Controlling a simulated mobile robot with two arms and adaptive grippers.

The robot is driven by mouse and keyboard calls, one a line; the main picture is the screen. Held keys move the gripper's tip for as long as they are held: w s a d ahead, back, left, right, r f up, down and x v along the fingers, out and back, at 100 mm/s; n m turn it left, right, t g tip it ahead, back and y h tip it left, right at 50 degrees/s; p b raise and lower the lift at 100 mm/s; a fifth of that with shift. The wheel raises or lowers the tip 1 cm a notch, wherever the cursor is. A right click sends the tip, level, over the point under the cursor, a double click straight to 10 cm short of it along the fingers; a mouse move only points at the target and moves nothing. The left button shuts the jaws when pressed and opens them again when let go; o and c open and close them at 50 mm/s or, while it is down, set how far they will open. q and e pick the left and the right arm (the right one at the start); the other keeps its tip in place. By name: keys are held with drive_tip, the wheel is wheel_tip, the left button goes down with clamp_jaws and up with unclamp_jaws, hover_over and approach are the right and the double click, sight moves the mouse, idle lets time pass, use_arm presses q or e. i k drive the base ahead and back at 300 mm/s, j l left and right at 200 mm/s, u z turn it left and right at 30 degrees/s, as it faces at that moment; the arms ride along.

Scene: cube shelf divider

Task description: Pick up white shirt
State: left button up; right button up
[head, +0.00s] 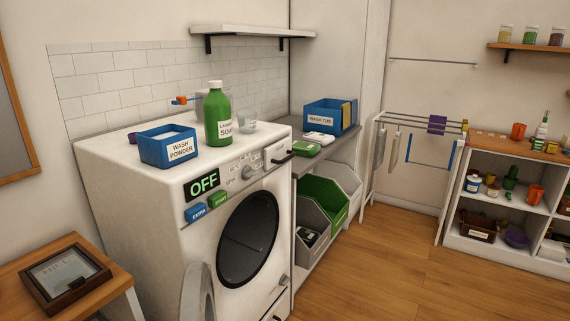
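I cannot make out a white shirt for certain. A pale cloth (395,149) hangs on the drying rack (409,120) at the right, with a grey cloth (380,147) to its left. Whether either is a shirt is too small to tell. A small white item (319,138) lies on the grey counter beside the blue wash tub, and it also cannot be identified clearly. Neither of my grippers shows in the head view.
A white washing machine (150,213) showing "OFF" carries a blue wash powder box (168,148) and a green soap bottle (218,120). Bins (312,218) stand under the counter. A wooden side table (121,281) is lower left, shelves (507,204) right. The wood floor (400,260) is clear.

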sight(323, 140)
drive_tip(key=i+l+u, duration=0.1)
drive_tip(key=i+l, duration=0.15)
drive_tip(key=i+l+u, duration=0.15)
drive_tip(key=l, duration=0.25)
drive_tip(key=i+l+u, duration=0.1)
drive_tip(key=i+l, duration=0.2)
drive_tip(key=i+l+u, duration=0.1)
drive_tip(key=l, duration=0.35)
drive_tip(key=i+l+u, duration=0.1)
drive_tip(key=i+l, duration=0.2)
drive_tip(key=i+l+u, duration=0.15)
drive_tip(key=l, duration=0.35)
